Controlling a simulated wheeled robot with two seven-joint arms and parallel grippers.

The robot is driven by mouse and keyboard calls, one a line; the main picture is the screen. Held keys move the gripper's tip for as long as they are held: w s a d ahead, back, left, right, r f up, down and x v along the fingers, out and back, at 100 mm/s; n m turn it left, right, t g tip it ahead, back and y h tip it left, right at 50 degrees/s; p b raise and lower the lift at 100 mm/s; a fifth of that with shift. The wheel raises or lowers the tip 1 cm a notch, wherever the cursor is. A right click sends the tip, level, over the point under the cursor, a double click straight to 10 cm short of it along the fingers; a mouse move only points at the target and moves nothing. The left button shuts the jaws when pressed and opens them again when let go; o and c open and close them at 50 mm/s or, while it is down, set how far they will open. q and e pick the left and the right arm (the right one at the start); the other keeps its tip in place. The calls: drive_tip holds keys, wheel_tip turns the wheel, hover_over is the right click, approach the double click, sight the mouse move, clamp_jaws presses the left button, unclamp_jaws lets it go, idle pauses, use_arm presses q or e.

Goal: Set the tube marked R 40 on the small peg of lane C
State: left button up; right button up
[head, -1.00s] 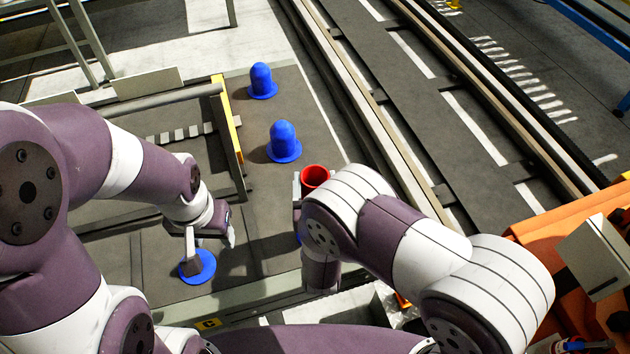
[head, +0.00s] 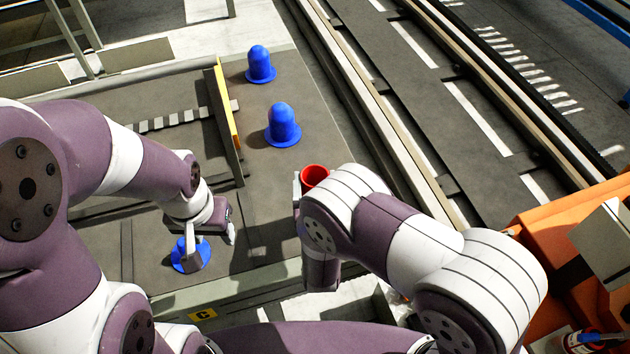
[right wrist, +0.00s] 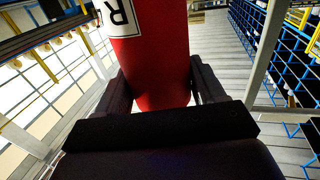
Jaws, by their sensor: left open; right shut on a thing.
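A red tube (head: 315,176) stands roughly upright in my right gripper; its open top shows in the head view. In the right wrist view the tube (right wrist: 160,60) carries a white label with a black "R"; the rest of the marking is cut off. My right gripper (right wrist: 160,86) is shut on it, a finger on each side. A yellow plate marked C (head: 203,314) is on the front edge of the platform. A blue peg (head: 188,257) stands behind it, partly hidden by my left gripper (head: 211,241), which is open and empty above it.
Two more blue pegs, one middle (head: 283,127) and one far (head: 261,66), stand on the grey platform. A frame with a yellow-edged bar (head: 227,105) is left of them. Rails (head: 375,115) run along the right. An orange structure (head: 565,235) is at the right edge.

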use_arm(q)
drive_tip(key=shift+f+b, duration=0.3)
use_arm(e)
drive_tip(key=shift+f, duration=0.3)
drive_tip(key=o, duration=1.4)
use_arm(q)
drive_tip(key=shift+r, duration=0.1)
